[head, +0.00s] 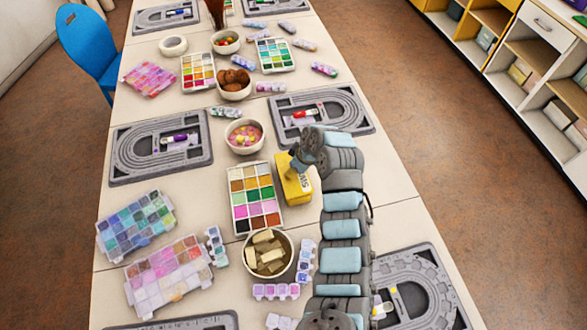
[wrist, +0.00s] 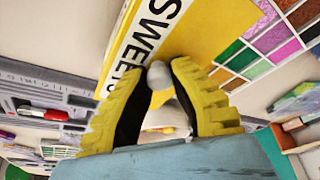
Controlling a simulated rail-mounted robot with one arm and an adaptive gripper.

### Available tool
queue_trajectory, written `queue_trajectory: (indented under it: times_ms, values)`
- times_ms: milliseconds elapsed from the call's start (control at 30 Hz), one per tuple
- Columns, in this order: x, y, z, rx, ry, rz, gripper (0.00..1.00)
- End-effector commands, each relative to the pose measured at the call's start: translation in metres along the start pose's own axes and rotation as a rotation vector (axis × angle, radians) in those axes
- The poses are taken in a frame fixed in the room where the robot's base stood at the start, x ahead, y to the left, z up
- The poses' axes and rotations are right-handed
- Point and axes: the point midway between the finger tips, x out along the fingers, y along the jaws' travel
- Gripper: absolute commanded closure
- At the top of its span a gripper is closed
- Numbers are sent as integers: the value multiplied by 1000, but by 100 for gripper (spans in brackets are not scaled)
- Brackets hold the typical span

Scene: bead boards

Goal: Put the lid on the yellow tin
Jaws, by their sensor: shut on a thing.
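The yellow tin (head: 296,188) stands near the table's middle, beside a paint-coloured bead box, with a white label reading "SWEETS". In the wrist view the tin's yellow face and label (wrist: 150,35) fill the top middle. My gripper (head: 299,168) is over the tin's far end. In the wrist view my gripper (wrist: 163,74) has its yellow, black-padded fingers closed around a small grey rounded knob, which I take as the lid's knob (wrist: 160,75). The rest of the lid is not clearly distinguishable from the tin, and I cannot tell whether it is seated.
A bead box (head: 236,198) stands close left of the tin. A bowl of tan blocks (head: 287,240) is nearer, a bowl of pink and yellow beads (head: 231,128) farther left. Grey bead boards (head: 120,170) lie on both sides. Bare table lies left of the bead box.

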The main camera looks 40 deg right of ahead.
Motion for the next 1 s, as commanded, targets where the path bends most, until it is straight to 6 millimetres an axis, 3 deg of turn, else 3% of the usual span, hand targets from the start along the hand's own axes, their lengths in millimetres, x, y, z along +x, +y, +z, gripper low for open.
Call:
queue_trajectory:
  times_ms: [1000]
  values:
    - [7, 0, 3, 0, 0, 1, 100]
